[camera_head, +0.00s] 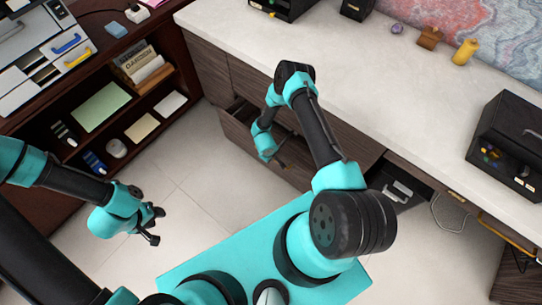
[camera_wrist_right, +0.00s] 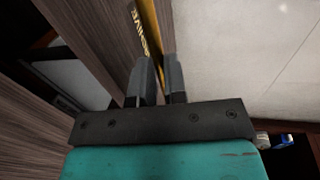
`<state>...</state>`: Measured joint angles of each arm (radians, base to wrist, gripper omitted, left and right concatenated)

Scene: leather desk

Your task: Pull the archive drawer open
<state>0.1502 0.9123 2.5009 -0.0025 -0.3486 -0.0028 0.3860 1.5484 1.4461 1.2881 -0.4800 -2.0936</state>
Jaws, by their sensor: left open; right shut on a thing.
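The archive drawer (camera_head: 238,132) is in the wooden cabinet under the white counter. It stands partly out, and its dark inside shows behind the wooden front. My right gripper (camera_head: 281,160) is at the drawer front. In the right wrist view, the fingers of my right gripper (camera_wrist_right: 158,85) are shut on a gold handle strip (camera_wrist_right: 149,22) beside the wood-grain front. Part of a lettered label shows next to the strip. My left gripper (camera_head: 155,225) is open and empty above the floor, away from the cabinet.
A dark red shelf unit (camera_head: 188,75) with papers and books stands at the left. A black box (camera_head: 508,145) sits on the counter (camera_head: 400,100) at the right. Another drawer or bin (camera_head: 400,190) is open under the counter. Tiled floor (camera_head: 195,190) is clear before the drawer.

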